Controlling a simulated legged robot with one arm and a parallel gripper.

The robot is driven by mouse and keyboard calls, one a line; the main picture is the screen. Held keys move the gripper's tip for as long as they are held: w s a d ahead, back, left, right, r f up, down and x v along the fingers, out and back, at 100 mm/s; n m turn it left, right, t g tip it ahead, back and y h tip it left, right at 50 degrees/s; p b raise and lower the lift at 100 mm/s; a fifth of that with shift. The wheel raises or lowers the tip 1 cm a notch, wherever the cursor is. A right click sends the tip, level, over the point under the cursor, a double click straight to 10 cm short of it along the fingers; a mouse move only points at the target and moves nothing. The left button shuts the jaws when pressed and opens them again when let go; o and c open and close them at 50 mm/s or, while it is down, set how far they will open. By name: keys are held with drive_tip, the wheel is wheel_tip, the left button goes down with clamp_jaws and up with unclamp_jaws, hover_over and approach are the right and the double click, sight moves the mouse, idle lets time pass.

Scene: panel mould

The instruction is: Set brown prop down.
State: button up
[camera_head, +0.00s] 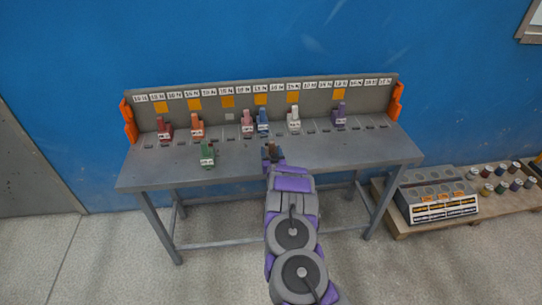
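The brown prop (272,147) is at the end of my arm, over the front half of the grey metal table (158,176). It is small in view and its lower part is hidden by my gripper (272,156). My gripper's fingers appear closed around it. I cannot tell whether the prop touches the tabletop or is a little above it.
A green prop (207,153) stands left on the table's front half. Behind are red (165,129), orange (197,126), pink (247,121), blue (263,121), white (294,118) and purple (339,114) props, before a labelled back panel (214,116). The right front tabletop is clear.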

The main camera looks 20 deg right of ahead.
sight(272, 149)
drive_tip(key=c, duration=0.6)
drive_tip(key=shift+o, duration=0.2)
drive_tip(key=shift+r, duration=0.15)
drive_tip(key=shift+r, duration=0.25)
drive_tip(key=r, duration=0.1)
drive_tip(key=r+p, duration=0.1)
drive_tip(key=r, duration=0.1)
drive_tip(key=shift+s+r+p, duration=0.15)
drive_tip(key=shift+s+p, duration=0.15)
drive_tip(key=shift+p, duration=0.05)
drive_tip(key=p+v, duration=0.3)
drive_tip(key=v, duration=1.1)
drive_tip(key=s+a+r+n+y, duration=0.1)
drive_tip(key=a+r+n+y, duration=0.2)
drive_tip(key=a+r, duration=1.5)
drive_tip(key=shift+s+a+r+t+y, duration=0.15)
drive_tip(key=shift+s+a+t+y, duration=0.2)
drive_tip(key=shift+a+y, duration=0.45)
drive_tip(key=shift+d, duration=0.25)
